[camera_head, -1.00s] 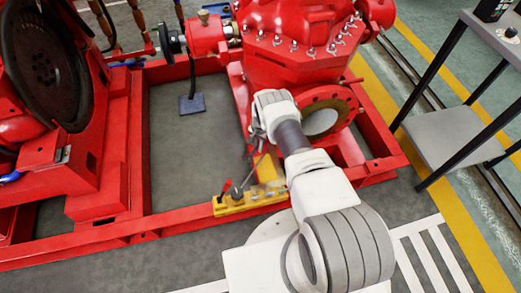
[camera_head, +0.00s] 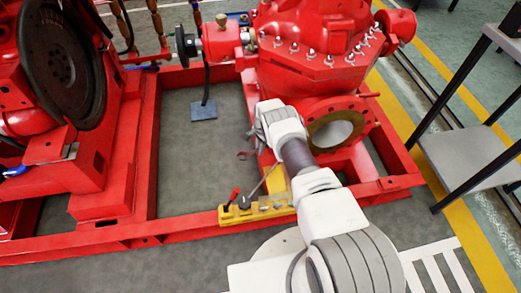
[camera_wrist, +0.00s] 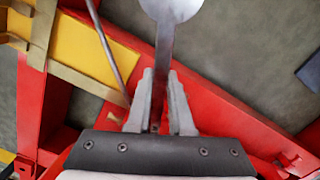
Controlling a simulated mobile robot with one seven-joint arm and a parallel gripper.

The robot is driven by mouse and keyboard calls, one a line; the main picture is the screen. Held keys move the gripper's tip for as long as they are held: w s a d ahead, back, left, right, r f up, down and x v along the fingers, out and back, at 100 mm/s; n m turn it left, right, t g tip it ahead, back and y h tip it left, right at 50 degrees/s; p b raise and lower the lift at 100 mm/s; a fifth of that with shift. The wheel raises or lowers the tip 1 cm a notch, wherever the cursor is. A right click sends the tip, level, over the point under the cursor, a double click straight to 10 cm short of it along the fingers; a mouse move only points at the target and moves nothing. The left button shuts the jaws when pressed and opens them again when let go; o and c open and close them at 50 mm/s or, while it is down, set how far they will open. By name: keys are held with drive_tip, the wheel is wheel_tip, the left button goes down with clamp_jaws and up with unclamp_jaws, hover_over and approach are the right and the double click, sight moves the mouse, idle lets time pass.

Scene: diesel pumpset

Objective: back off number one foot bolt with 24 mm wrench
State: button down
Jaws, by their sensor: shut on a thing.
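My gripper (camera_wrist: 163,100) is shut on the shaft of a grey metal wrench (camera_wrist: 165,50). The wrench points away from the fingers, and its broad round head reaches the top edge of the wrist view. In the head view my wrist hides most of the grip beside the red pump (camera_head: 320,65). A small hooked end shows left of my wrist; I cannot tell if it belongs to the wrench. I cannot make out the number one foot bolt, and no contact between the wrench and a bolt is visible.
A yellow tool rack (camera_head: 232,216) sits on the red base frame (camera_head: 170,228), with a thin rod (camera_head: 262,181) slanting up from it. The rod passes near my fingers in the wrist view. A grey shelf stand (camera_head: 465,160) is at right. Floor inside the frame is mostly clear.

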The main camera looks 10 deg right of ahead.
drive_tip(key=shift+f, duration=0.1)
drive_tip(key=shift+f, duration=0.65)
idle(0.3)
drive_tip(key=shift+r+p, duration=1.9)
drive_tip(key=shift+r, duration=0.65)
